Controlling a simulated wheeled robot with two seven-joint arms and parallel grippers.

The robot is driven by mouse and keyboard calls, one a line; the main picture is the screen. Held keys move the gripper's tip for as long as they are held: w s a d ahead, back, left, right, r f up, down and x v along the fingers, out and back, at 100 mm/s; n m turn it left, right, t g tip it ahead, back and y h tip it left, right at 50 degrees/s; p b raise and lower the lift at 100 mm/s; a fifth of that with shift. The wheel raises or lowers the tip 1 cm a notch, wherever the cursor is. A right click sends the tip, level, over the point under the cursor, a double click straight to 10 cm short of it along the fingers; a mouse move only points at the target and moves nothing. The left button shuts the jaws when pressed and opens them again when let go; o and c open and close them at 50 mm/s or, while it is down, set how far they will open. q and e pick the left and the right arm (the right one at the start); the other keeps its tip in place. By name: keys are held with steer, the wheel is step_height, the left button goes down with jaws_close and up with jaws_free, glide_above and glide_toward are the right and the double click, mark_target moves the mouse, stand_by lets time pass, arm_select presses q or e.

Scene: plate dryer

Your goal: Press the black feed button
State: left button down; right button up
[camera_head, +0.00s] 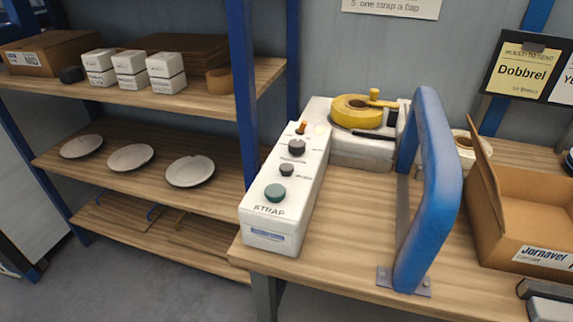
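A white control box (270,225) marked STRAP stands at the left end of the wooden bench. Its sloping top carries a row of controls. Nearest the front is a round green button (275,193). Behind it is a small black button (287,169), and behind that a larger black knob (297,147). The small labels beside them are too fine to read, so I cannot tell from the text which is the feed button. Nothing touches or covers these controls. Neither of my grippers can be made out in view.
A blue padded arch (431,190) rises from the bench right of the box. A yellow strap reel (358,111) sits behind. An open cardboard box (525,215) is at right. A blue shelf post (243,90) stands close left. The bench middle (350,225) is clear.

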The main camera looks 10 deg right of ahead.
jaws_close()
stand_by(1.4)
